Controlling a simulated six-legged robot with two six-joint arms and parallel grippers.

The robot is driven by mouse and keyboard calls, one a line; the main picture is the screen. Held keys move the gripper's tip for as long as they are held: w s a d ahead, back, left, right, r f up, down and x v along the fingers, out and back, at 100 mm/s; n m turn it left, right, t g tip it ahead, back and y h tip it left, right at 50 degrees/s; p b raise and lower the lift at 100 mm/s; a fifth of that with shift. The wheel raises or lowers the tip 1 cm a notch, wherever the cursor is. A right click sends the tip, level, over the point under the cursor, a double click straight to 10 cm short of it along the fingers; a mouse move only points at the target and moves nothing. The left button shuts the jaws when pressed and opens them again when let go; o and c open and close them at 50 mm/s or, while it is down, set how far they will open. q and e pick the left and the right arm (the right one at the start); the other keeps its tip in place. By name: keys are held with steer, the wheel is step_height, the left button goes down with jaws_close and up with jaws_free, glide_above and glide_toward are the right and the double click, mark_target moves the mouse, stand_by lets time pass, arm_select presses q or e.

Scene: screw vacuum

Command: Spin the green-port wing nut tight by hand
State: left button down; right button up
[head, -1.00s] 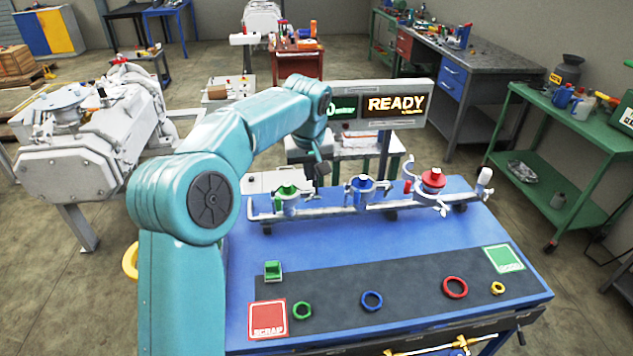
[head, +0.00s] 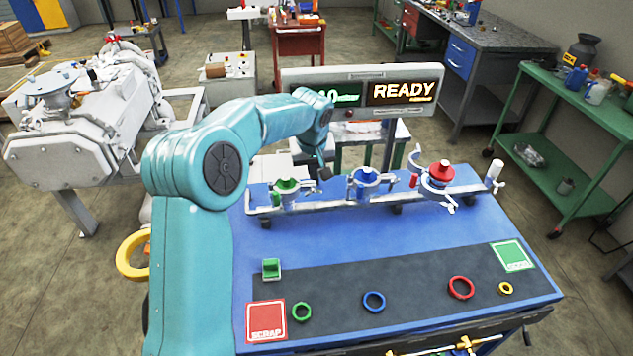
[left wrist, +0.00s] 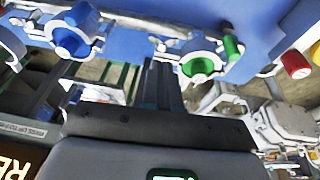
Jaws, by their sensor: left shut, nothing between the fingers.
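The green port (head: 287,186) sits at the left of the pipe rail at the bench's back, clamped in a metal ring. A green piece (head: 276,199) at its left side looks like its wing nut; it also shows in the left wrist view (left wrist: 232,46). The green port also shows there (left wrist: 198,67). My left gripper (head: 323,175) is shut and empty, behind the rail between the green and blue ports. Its dark fingers (left wrist: 163,85) show in the left wrist view, apart from the green port. My right gripper is not in view.
The blue port (head: 365,176) and red port (head: 440,172) stand further right on the rail. The READY display (head: 400,92) rises behind the gripper. Several coloured rings, a green block (head: 271,268) and the SCRAP square (head: 267,320) lie at the front. The blue bench middle is clear.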

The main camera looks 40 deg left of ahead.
mark_target(318, 192)
arm_select(q)
steer(key=f, duration=0.3)
steer(key=w+f+p, duration=0.1)
steer(key=shift+w+d+f, duration=0.1)
steer(key=shift+d+f, duration=0.15)
steer(key=shift+f, duration=0.05)
steer(key=shift+a+f, duration=0.15)
steer(key=shift+f, duration=0.6)
steer(key=shift+w, duration=0.15)
steer(key=shift+s, duration=0.2)
steer(key=shift+w+d+f, duration=0.1)
steer(key=shift+w+d, duration=0.1)
steer(key=shift+w, duration=0.1)
steer(key=shift+g+y, duration=0.3)
steer(key=shift+s, duration=0.1)
